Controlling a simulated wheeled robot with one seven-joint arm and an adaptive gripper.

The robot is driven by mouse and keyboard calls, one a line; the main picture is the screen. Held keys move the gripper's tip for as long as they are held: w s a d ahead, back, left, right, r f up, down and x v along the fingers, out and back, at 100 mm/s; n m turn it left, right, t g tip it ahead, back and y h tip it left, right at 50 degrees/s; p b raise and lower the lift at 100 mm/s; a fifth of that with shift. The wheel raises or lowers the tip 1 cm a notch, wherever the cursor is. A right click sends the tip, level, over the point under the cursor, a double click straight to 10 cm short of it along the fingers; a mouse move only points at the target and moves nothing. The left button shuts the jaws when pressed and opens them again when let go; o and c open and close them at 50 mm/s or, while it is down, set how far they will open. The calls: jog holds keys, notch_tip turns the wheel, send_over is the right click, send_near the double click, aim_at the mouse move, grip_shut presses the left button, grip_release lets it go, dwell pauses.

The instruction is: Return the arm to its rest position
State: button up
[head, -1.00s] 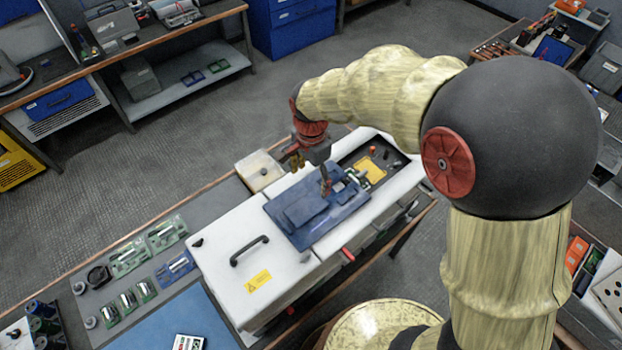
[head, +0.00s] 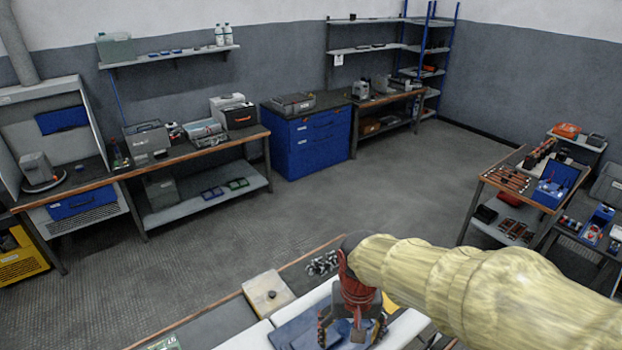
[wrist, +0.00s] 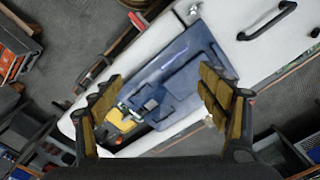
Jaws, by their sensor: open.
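My gripper (head: 350,328) hangs at the bottom of the head view, over a white cabinet (head: 248,338) with a blue tray (head: 290,328) on its top. In the wrist view my gripper (wrist: 160,92) has its two fingers wide apart, with nothing held between them. Below and beyond the fingers lie the blue tray (wrist: 205,45), a small grey and green part, and a yellow piece (wrist: 120,118). My arm runs from the gripper to the right edge of the head view. Its upper links are outside the picture.
A beige box (head: 268,293) stands left of the gripper, beside the cabinet. A black handle (wrist: 268,20) stands up from the white cabinet top. A trolley with tools (head: 525,180) stands at right. Benches line the back wall, and the floor (head: 330,195) between is clear.

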jog(key=s+d+f+t+b, duration=0.1)
jog(key=s+d+t+b, duration=0.4)
jog(key=s+d+b, duration=0.4)
jog(key=d+b, duration=0.1)
jog(key=b, duration=0.3)
jog(key=shift+s+d+n+b, duration=0.25)
jog(key=shift+s+n+b, duration=0.05)
jog(key=shift+s+b, duration=0.1)
dwell(0.5)
